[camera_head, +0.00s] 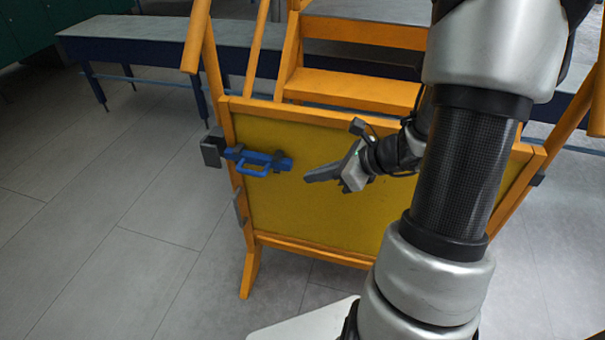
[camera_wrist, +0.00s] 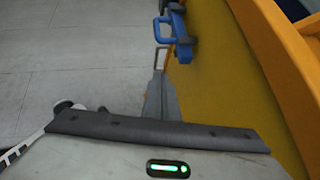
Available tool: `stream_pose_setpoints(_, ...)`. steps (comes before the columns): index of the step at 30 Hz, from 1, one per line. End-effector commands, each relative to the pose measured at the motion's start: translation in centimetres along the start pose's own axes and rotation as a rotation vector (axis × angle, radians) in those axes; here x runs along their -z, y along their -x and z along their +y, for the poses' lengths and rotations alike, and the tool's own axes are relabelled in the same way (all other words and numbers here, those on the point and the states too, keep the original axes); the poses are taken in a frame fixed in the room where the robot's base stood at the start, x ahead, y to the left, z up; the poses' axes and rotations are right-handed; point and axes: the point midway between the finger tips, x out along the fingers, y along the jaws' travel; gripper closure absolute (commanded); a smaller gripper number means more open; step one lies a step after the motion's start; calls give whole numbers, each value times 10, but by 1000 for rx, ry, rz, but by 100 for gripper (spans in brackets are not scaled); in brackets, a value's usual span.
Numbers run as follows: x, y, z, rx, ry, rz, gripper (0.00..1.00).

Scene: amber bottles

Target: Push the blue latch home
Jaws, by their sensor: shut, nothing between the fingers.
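The blue latch (camera_head: 260,161) is a bar with a looped handle, mounted across the upper left edge of a yellow panel (camera_head: 330,225) with an orange frame. Its left end is by a dark grey block (camera_head: 212,148) outside the frame. My gripper (camera_head: 308,179) is shut and empty, in front of the panel to the right of the latch and slightly lower, with a gap between them. In the wrist view the latch (camera_wrist: 177,33) is at the top, beyond my fingertips (camera_wrist: 160,80). Whether the bar enters the block is unclear.
Orange steps (camera_head: 350,88) rise behind the panel. A blue bench (camera_head: 130,50) with a grey top stands at the back left. A grey metal piece (camera_head: 239,207) sticks out at the frame's left edge. The tiled floor (camera_head: 90,220) to the left is clear.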

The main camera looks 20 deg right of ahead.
Motion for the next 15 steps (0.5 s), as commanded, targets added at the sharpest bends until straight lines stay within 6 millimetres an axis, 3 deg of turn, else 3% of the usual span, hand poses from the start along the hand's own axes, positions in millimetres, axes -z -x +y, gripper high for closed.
stream_pose_setpoints(12,3,-90,2,-5,1,0,100)
stream_pose_setpoints(15,-14,-97,1,-4,4,-2,100)
